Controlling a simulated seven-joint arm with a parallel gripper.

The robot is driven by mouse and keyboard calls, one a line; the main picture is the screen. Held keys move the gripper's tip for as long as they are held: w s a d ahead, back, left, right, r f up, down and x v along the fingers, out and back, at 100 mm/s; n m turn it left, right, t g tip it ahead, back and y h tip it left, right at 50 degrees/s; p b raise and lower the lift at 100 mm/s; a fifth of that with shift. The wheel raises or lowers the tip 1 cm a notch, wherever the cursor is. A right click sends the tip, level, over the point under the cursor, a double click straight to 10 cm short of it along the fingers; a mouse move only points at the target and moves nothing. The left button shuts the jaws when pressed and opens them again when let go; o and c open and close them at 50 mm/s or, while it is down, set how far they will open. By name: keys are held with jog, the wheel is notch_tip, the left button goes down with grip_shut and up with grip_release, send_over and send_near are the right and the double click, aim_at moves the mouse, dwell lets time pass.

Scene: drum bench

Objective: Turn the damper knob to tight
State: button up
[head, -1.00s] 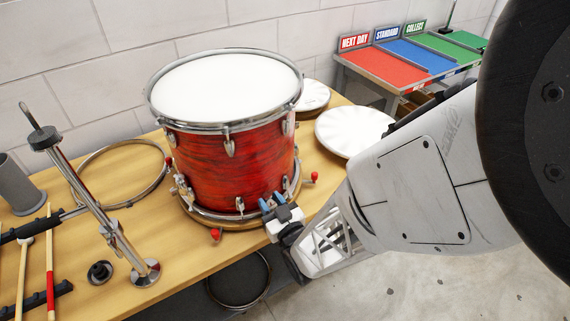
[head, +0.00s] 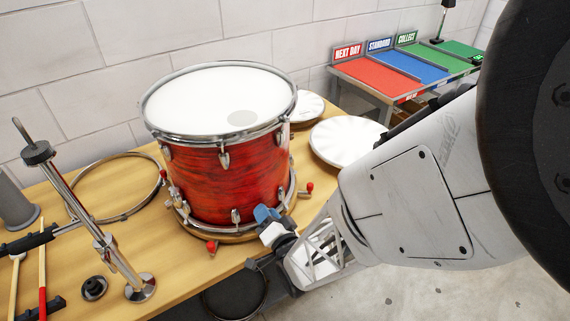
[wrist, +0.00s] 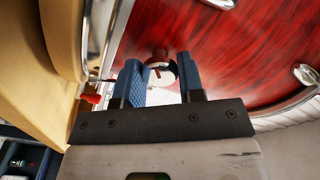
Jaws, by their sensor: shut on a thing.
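The red drum (head: 215,180) with a white head and chrome hoops stands upright on the wooden bench. My gripper (head: 265,213) is at the drum's lower front right side; its two blue fingers also show in the wrist view (wrist: 161,70). The fingers are shut on the damper knob (wrist: 164,73), a small pale round knob with a dark mark, set against the red shell. The fingers hide part of the knob's sides. In the head view the fingers and wrist hide the knob, and I cannot read its setting.
Red-tipped clamps (head: 212,246) stick out around the drum's base. White round heads (head: 345,140) lie at the right. A colored sorting table (head: 375,80) stands behind.

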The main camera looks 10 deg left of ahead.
jog(key=shift+m, duration=1.1)
jog(key=o, duration=0.6)
jog(key=shift+o, duration=0.2)
jog(key=shift+s+d, duration=0.15)
jog(key=v, duration=0.7)
jog(key=shift+s, duration=0.15)
jog(key=shift+d, duration=0.1)
